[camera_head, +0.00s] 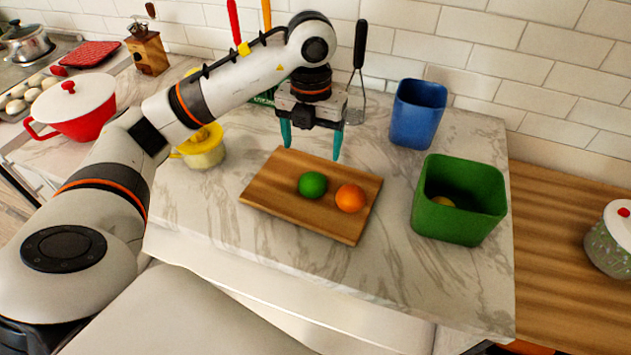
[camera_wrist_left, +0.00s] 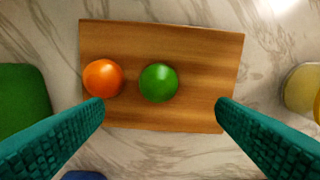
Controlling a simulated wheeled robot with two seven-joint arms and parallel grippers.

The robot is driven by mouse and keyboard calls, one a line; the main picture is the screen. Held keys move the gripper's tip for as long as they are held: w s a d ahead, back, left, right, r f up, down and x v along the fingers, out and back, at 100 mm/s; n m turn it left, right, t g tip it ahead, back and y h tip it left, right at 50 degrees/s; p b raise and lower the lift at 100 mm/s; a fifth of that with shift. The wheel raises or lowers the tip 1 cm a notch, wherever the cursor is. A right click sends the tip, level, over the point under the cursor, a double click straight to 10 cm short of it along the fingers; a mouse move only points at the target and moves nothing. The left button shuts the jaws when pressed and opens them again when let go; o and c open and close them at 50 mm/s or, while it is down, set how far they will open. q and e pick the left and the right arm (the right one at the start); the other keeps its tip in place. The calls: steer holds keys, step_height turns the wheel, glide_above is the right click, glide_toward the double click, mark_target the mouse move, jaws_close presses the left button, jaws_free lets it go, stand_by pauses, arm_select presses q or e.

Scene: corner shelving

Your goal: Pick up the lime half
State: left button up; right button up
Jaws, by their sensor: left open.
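The lime half (camera_head: 312,185) is a green rounded piece on a wooden cutting board (camera_head: 275,190). It lies beside an orange piece (camera_head: 350,198), close to it. In the left wrist view the lime half (camera_wrist_left: 158,83) is near the middle of the board (camera_wrist_left: 200,50), right of the orange piece (camera_wrist_left: 103,78). My left gripper (camera_head: 312,145) is open and empty, above the far side of the board and pointing down. Its teal fingers (camera_wrist_left: 160,110) spread wide in the wrist view, with the lime half between and beyond them. My right gripper is not in view.
A green bin (camera_head: 440,222) with something yellowish inside stands right of the board. A blue bin (camera_head: 418,112) stands behind it. A yellow-lidded jar (camera_head: 203,150) is left of the board. Utensils stand by the wall. The marble counter (camera_head: 350,275) in front is clear.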

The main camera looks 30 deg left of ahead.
mark_target(313, 174)
arm_select(q)
steer(key=f, duration=0.4)
steer(key=shift+s+p, duration=0.25)
steer(key=shift+p, duration=0.15)
steer(key=shift+w+f, duration=0.15)
steer(key=shift+f, duration=0.35)
step_height(313, 174, down, 4)
steer(key=shift+d+r+p, duration=0.15)
steer(key=shift+r+p, duration=0.05)
steer(key=shift+p, duration=0.6)
steer(key=shift+f, duration=0.55)
steer(key=c, duration=1.1)
